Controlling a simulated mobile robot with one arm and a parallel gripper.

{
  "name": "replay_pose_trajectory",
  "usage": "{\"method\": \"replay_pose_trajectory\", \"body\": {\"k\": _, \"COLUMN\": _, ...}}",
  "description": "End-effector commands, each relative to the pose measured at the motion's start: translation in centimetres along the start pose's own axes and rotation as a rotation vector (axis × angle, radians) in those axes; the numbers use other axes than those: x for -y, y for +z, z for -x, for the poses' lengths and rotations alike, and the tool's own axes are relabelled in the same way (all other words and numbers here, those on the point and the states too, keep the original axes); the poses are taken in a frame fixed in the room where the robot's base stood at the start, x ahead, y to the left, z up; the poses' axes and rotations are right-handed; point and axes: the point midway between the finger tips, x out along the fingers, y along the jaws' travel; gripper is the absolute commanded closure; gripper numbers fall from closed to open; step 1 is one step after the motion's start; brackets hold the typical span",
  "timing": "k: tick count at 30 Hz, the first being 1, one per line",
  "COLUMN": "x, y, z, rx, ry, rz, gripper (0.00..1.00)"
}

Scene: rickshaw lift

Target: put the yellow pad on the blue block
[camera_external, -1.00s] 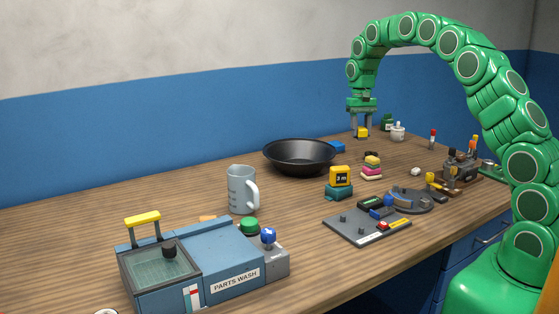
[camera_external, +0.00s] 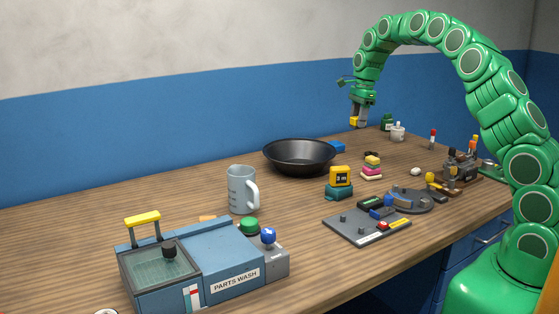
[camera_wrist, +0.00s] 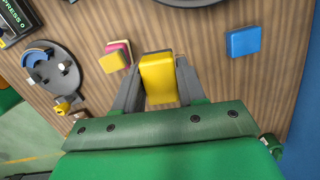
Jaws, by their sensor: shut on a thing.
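The yellow pad (camera_wrist: 158,77) is between the fingers of my gripper (camera_wrist: 157,86) in the wrist view, and my gripper is shut on it. In the external view the pad (camera_external: 354,121) shows at the tips of my gripper (camera_external: 358,119), above the table toward the back. The blue block (camera_wrist: 243,41) lies flat on the table, to the right of and apart from the pad in the wrist view. In the external view the block (camera_external: 337,147) is partly hidden behind the black bowl, below and left of my gripper. Its visible top is bare.
The black bowl (camera_external: 299,156) stands close beside the blue block. A small stack of coloured pads (camera_external: 371,168) is in front, with a yellow measuring tape (camera_external: 341,177) beside it. Small bottles (camera_external: 397,132) stand behind to the right. The blue wall lies beyond the table's back.

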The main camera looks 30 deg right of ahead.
Motion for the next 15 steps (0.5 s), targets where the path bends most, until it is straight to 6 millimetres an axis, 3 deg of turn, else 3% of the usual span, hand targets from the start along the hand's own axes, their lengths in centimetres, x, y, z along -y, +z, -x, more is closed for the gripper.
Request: {"method": "replay_pose_trajectory", "body": {"k": 15, "x": 1.5, "y": -0.7, "z": 1.1, "rx": 0.002, "ry": -0.099, "rz": -0.64, "gripper": 0.9}}
